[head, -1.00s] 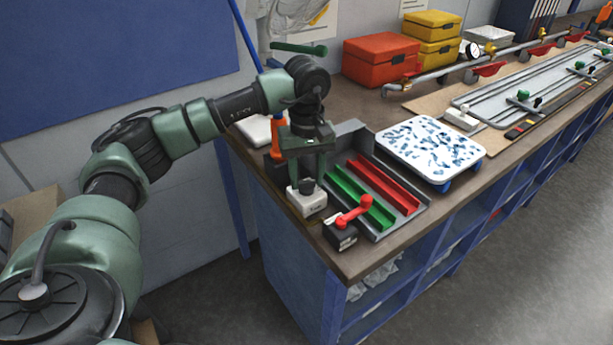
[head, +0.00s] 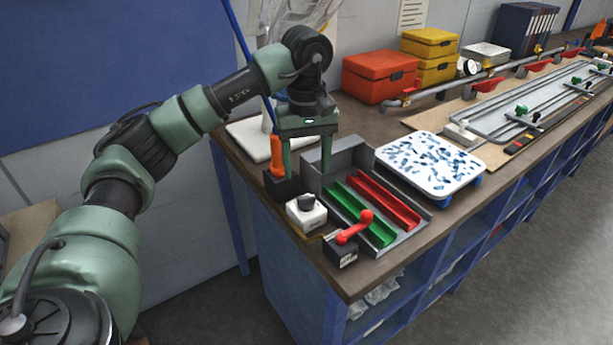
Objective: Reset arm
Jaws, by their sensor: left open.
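My left gripper (head: 307,172) hangs above the near left part of the workbench, fingers pointing down. Its two green fingers are apart with nothing between them. A white box with a black knob (head: 306,214) stands below and in front of it, clear of the fingers. A black box with a red lever (head: 350,240) stands to the right of the knob box. An orange-handled device on a dark base (head: 277,160) is just left of the fingers, partly behind the left one. My right gripper is not in view.
A grey tray (head: 347,158) with green and red channels lies right of the gripper. Beyond it are a blue-speckled white tray (head: 430,162), an orange box (head: 380,77), yellow boxes (head: 430,45) and a pipe with red handles. A white pad (head: 250,138) lies behind.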

